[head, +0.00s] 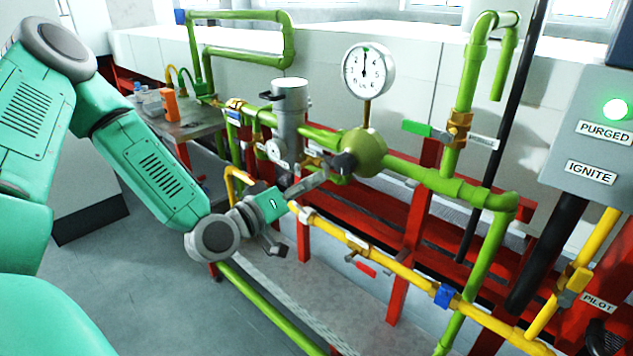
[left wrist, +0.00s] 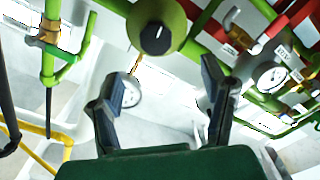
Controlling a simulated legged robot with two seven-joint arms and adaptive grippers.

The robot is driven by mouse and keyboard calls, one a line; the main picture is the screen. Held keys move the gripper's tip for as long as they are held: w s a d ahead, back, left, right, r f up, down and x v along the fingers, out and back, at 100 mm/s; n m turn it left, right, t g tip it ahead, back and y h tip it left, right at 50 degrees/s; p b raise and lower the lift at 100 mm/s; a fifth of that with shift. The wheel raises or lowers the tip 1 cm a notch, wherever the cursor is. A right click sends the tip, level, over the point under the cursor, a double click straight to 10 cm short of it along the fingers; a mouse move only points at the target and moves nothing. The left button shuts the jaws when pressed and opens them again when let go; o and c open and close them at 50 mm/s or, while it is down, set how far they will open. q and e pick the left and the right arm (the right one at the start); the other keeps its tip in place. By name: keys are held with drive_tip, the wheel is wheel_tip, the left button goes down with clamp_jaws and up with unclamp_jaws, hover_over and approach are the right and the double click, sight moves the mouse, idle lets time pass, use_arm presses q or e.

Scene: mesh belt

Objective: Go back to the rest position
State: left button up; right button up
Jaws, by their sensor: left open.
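My left arm (head: 160,175) comes in from the left in the head view and reaches toward the green pipework. My left gripper (head: 308,205) is open, with its fingers spread apart. Its upper finger points toward the black knob (head: 345,163) on the round green regulator body (head: 366,150). In the left wrist view the open fingers (left wrist: 160,88) have nothing between them that they grip. The black knob (left wrist: 155,38) lies above and beyond them there. Whether a finger touches the knob, I cannot tell. My right gripper is in neither view.
Yellow pipe (head: 385,265) runs below the gripper, along red framing (head: 410,255). A round gauge (head: 368,71) stands above the regulator. A grey panel (head: 590,130) with a lit green lamp is at right. A bench (head: 190,128) stands behind my arm. The floor at lower left is clear.

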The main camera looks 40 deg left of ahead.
use_arm(q)
drive_tip(key=shift+f, duration=0.1)
drive_tip(key=s+d+f+m+g+h, duration=0.15)
drive_tip(key=s+d+f+g, duration=0.25)
drive_tip(key=f, duration=0.4)
drive_tip(key=s+d+f+m+g, duration=0.3)
drive_tip(key=d+f+g, duration=0.1)
drive_tip(key=f, duration=0.5)
drive_tip(key=s+d+f+m+g+y, duration=0.1)
drive_tip(key=s+f+g, duration=0.3)
drive_tip(key=s, duration=0.6)
drive_tip(key=s+d+f+m+g+y, duration=0.1)
drive_tip(key=s+f+m+g, duration=0.2)
drive_tip(key=s+f+g, duration=0.2)
drive_tip(key=s+f, duration=0.3)
drive_tip(key=s, duration=0.2)
drive_tip(key=shift+s+d+f+y, duration=0.15)
drive_tip(key=shift+s+d+y, duration=0.1)
drive_tip(key=shift+y, duration=0.1)
drive_tip(key=shift+w, duration=0.2)
